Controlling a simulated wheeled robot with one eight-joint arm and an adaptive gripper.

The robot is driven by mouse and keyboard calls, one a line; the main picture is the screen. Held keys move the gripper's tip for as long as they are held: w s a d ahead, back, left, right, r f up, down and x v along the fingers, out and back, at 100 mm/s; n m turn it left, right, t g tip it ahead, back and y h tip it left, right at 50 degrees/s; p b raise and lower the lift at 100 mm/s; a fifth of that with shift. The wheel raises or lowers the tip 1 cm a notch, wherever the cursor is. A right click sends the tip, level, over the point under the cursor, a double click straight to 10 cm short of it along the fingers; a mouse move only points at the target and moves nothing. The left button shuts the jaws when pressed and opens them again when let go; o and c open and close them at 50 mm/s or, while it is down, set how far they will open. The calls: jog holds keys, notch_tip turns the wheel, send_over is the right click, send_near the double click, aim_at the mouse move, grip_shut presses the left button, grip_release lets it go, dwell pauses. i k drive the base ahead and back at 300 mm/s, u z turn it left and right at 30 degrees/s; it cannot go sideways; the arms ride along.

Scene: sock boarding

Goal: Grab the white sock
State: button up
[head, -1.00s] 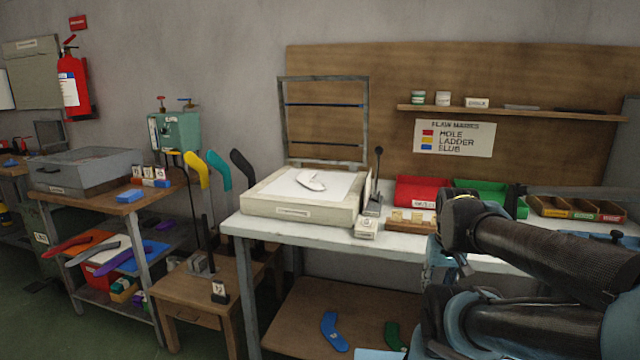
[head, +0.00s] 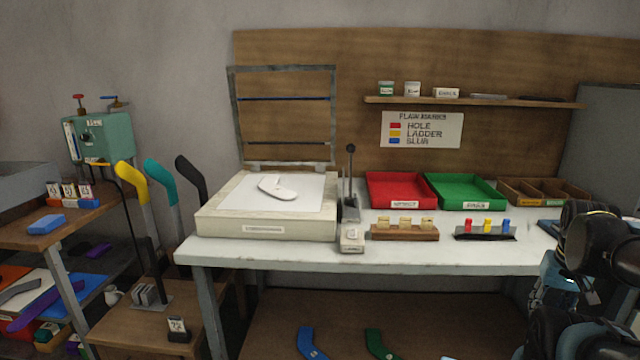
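The white sock (head: 277,188) lies flat on the pale top of a low cream box (head: 266,229) at the left of the white table. A raised metal frame (head: 284,164) stands hinged behind it. My arm shows at the right edge of the head view, well apart from the sock. Its gripper end cannot be made out clearly, so its opening is not visible.
A lever post (head: 350,180) stands right of the box. A red tray (head: 400,190), a green tray (head: 465,191), a wooden block rack (head: 404,233) and a peg holder (head: 485,234) sit further right. Colored sock boards (head: 162,187) stand at left.

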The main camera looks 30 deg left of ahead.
aim_at(268, 185)
jog(key=z, duration=0.75)
jog(key=k, duration=1.75)
jog(key=u, duration=1.15)
jog(key=i, duration=0.8)
jog(key=z, duration=0.05)
